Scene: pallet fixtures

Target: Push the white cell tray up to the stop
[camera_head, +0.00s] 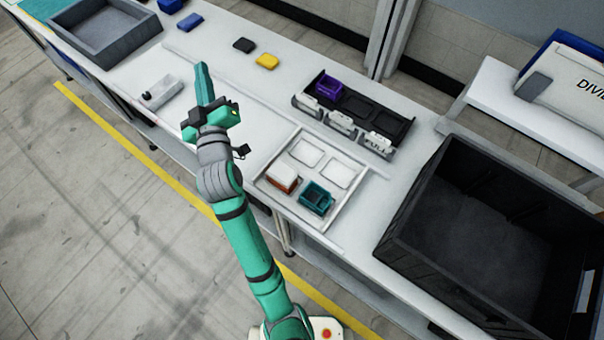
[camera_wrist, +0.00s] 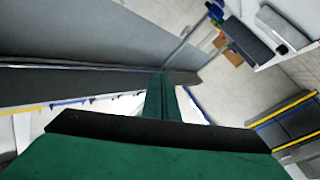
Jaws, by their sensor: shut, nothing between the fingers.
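The white cell tray (camera_head: 333,210) lies on the table right of my arm in the head view. It has a raised rim and several cells. A white-topped orange-brown block (camera_head: 283,176) and a teal open box (camera_head: 316,198) sit in its near cells, and the two far cells look empty. My gripper (camera_head: 204,82) is shut and empty, to the left of the tray and apart from it, above the table. In the wrist view the closed green fingers (camera_wrist: 161,100) point away from the camera. I cannot pick out the stop.
A black rack (camera_head: 362,117) with a purple box stands behind the tray. A large black crate (camera_head: 480,235) is at the right. A grey bin (camera_head: 105,30) and a small grey fixture (camera_head: 160,92) are at the left. Black (camera_head: 244,45) and yellow (camera_head: 267,61) blocks lie farther back.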

